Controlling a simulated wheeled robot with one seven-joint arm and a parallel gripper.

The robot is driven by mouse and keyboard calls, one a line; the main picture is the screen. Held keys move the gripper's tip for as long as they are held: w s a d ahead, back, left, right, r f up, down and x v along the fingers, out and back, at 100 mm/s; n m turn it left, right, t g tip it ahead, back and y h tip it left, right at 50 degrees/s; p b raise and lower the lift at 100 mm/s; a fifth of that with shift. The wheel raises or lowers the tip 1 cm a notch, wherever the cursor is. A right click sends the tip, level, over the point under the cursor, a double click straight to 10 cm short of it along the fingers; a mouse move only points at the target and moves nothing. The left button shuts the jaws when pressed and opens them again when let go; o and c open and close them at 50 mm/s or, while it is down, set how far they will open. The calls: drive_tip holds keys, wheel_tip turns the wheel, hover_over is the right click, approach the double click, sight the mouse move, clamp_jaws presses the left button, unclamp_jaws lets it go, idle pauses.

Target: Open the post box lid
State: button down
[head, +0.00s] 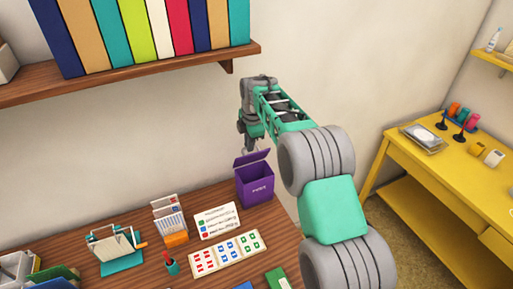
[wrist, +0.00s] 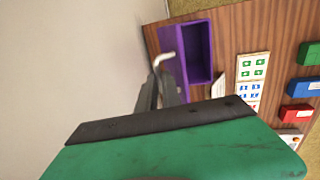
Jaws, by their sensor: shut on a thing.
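My gripper (head: 250,147) is just above the lid. In the wrist view its fingers (wrist: 158,84) are close together, shut at a pale bent handle (wrist: 165,58) by the lid. The exact contact is partly hidden.
A wooden shelf (head: 130,73) with several binders hangs above the desk. A stamp card (head: 228,253), a text card (head: 217,221) and a letter rack (head: 170,217) lie left of the box. A yellow table (head: 440,170) stands at the right.

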drive_tip(key=w, duration=0.1)
drive_tip(key=w+a+f+p, duration=0.1)
drive_tip(key=w, duration=0.1)
drive_tip(key=w+a+p, duration=0.1)
drive_tip(key=shift+w+f, duration=0.3)
drive_tip(key=shift+w, duration=0.05)
drive_tip(key=shift+w+r, duration=0.15)
drive_tip(key=shift+r, duration=0.05)
drive_tip(key=c, duration=1.5)
unclamp_jaws()
drive_tip(key=shift+f, duration=0.1)
drive_tip(key=b+v, duration=0.1)
drive_tip(key=v, duration=0.7)
